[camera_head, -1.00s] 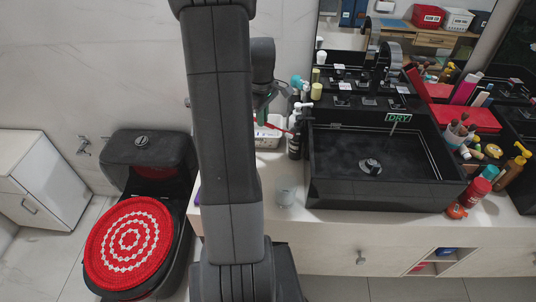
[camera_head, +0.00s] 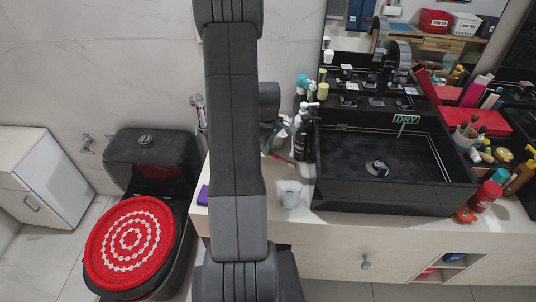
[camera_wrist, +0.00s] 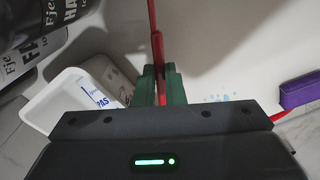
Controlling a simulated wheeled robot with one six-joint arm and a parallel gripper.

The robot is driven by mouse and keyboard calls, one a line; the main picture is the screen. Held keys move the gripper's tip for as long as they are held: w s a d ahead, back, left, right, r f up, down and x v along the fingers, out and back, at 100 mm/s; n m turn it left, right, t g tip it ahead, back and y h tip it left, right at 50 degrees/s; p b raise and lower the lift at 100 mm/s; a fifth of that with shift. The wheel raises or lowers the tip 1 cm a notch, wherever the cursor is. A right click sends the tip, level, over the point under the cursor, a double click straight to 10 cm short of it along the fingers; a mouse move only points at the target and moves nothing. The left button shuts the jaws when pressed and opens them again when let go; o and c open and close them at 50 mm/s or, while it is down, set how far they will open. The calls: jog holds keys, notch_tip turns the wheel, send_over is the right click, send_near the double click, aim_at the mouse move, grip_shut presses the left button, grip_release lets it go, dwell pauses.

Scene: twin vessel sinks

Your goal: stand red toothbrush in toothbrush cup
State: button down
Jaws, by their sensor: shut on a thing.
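My gripper (camera_wrist: 159,75) is shut on the red toothbrush (camera_wrist: 157,50), whose handle runs between the green fingers in the wrist view. In the head view my arm hides most of the gripper; a short length of red toothbrush (camera_head: 281,157) shows to the right of my arm. A clear, pale cup (camera_head: 290,194), which looks like the toothbrush cup, stands on the counter left of the sink. The toothbrush is apart from it, farther back in the picture. The cup cannot be made out in the wrist view.
A black sink (camera_head: 385,195) is right of the cup, with dark pump bottles (camera_head: 301,140) behind the cup. A white tray (camera_wrist: 65,95) and a purple object (camera_wrist: 300,92) lie on the counter. A cup of brushes (camera_head: 464,139) stands right of the sink.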

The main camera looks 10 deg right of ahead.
jog(key=shift+f, duration=1.7)
jog(key=shift+f, duration=0.15)
jog(key=c, duration=1.5)
grip_release()
notch_tip(320, 180, up, 12)
jog(key=shift+r, duration=0.2)
jog(key=shift+f, duration=0.15)
